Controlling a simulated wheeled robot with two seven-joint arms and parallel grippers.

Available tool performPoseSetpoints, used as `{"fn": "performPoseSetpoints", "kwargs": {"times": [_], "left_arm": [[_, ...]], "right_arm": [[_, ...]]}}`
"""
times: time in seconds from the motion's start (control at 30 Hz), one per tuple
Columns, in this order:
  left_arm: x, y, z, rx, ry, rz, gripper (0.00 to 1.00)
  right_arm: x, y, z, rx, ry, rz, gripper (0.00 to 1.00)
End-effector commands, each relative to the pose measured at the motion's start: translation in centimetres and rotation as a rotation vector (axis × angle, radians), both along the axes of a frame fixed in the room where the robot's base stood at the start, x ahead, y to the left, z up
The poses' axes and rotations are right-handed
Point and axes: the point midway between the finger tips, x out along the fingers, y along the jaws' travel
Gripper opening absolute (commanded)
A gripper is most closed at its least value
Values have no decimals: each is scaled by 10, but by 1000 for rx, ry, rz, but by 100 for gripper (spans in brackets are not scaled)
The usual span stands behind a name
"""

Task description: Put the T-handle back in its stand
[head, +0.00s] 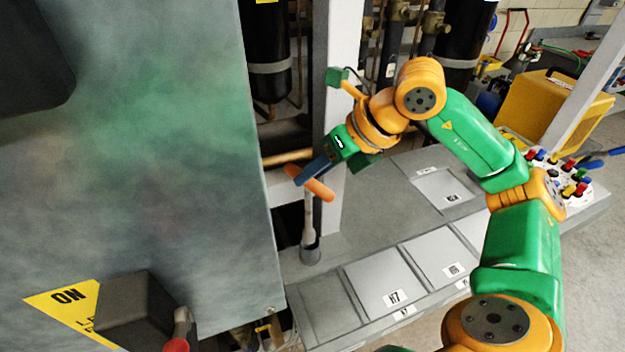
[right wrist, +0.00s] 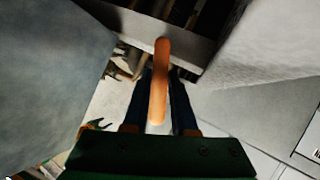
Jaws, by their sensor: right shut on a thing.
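The T-handle has an orange crossbar (head: 309,183) and a grey shaft that hangs down below it. My right gripper (head: 313,173) is shut on the T-handle near its crossbar. In the right wrist view the orange bar (right wrist: 159,85) shows between the two dark fingers (right wrist: 159,100). The shaft looks close to upright. Its lower end meets a small dark grey cup, the stand (head: 310,255), on the grey ledge. I cannot tell how deep the shaft sits in the cup. My left gripper is not in view.
A large grey-green panel (head: 150,130) stands close on the left. A pale upright post (head: 335,100) rises just behind the T-handle. The ledge has labelled grey plates (head: 385,285) to the right of the stand. Coloured knobs (head: 570,165) are at the far right.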

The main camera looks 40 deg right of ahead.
Motion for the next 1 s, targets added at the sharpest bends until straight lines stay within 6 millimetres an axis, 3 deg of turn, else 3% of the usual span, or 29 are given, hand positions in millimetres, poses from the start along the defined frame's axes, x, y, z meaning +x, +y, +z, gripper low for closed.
{"fn": "performPoseSetpoints", "kwargs": {"times": [0.73,0.77,0.83,0.87,1.0], "left_arm": [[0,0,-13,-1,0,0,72],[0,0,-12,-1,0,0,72],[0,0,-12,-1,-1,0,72],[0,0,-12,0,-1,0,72],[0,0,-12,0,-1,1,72]], "right_arm": [[0,0,-15,0,-2,0,0],[0,0,-16,0,-1,0,31],[0,0,-15,0,0,0,50],[0,0,-15,0,-1,0,55],[0,0,-15,0,-1,0,55]]}}
